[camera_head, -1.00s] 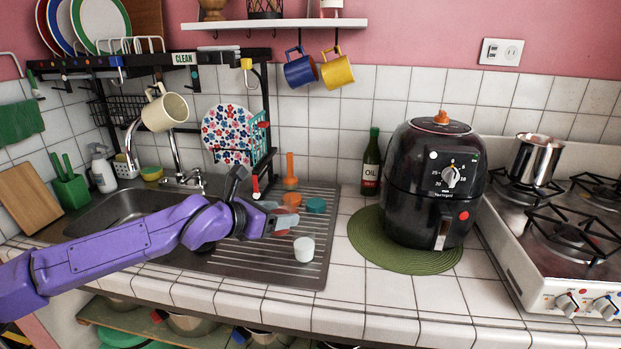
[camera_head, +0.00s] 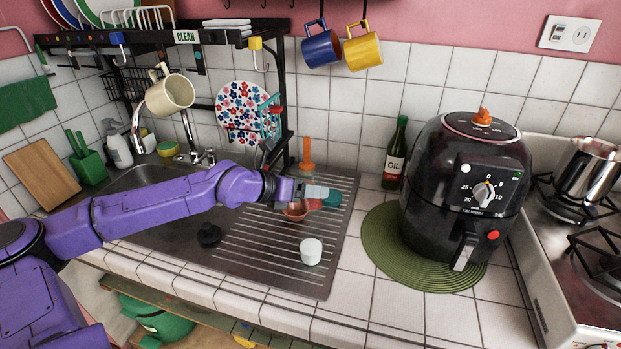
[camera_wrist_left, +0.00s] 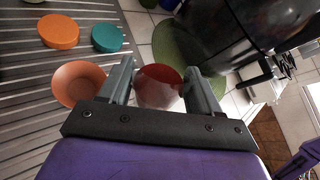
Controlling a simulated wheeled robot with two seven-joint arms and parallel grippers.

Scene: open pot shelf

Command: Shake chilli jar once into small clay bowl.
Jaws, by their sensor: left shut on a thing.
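My left gripper (camera_head: 312,192) is above the steel drainboard in the head view. In the left wrist view its two fingers (camera_wrist_left: 165,85) are shut on a dark red jar (camera_wrist_left: 158,84), taken as the chilli jar. The jar shows only partly in the head view, below the fingers (camera_head: 314,204). My right gripper is not in view.
A white cup (camera_head: 311,251) stands in front on the drainboard. A teal lid (camera_head: 332,198) lies right of the gripper; an orange lid (camera_wrist_left: 58,30) shows in the left wrist view. An air fryer (camera_head: 466,190) on a green mat (camera_head: 385,250) and an oil bottle (camera_head: 395,158) stand right.

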